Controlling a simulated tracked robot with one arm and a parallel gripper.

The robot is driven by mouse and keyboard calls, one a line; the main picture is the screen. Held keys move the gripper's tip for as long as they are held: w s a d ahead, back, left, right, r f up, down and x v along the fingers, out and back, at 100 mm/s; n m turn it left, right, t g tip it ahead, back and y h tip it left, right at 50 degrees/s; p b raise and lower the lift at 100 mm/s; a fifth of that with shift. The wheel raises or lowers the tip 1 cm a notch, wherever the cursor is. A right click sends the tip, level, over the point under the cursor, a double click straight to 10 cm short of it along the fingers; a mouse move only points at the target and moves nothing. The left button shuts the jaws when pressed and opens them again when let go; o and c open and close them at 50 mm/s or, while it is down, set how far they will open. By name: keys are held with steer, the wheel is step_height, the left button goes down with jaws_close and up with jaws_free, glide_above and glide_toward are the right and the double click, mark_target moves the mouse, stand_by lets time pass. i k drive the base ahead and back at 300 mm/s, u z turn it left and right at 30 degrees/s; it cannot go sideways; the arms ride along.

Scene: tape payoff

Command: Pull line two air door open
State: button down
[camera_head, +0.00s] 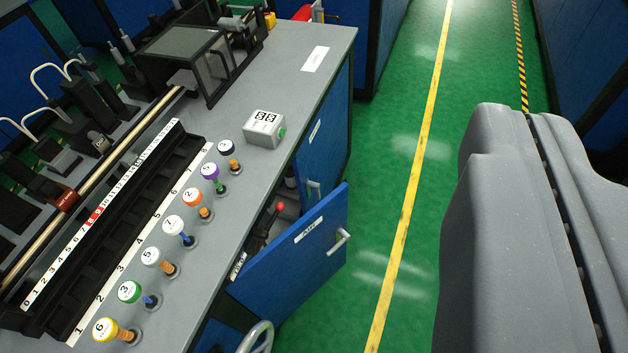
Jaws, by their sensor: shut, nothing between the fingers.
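A blue door (292,262) on the front of the grey-topped bench stands swung out from the cabinet. A small white label is on it, probably reading "AIR", and a pale bar handle (340,241) is near its outer edge. Behind it the opening shows a red-knobbed lever (280,207). My gripper (517,110) is large and grey at the right of the picture. Its fingers are shut together and empty, over the green floor, to the right of the door and apart from the handle. I cannot read which line the door belongs to.
The bench top (310,85) carries several numbered knobs, a black channel with a scale and a small white box (264,129). Another blue panel with a handle (313,190) is farther back. A curved grey handle (257,336) shows at the bottom. The green aisle (405,200) is clear.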

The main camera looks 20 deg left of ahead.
mark_target(280, 277)
steer(key=u, duration=0.05)
steer(key=i, duration=1)
steer(key=z, duration=0.05)
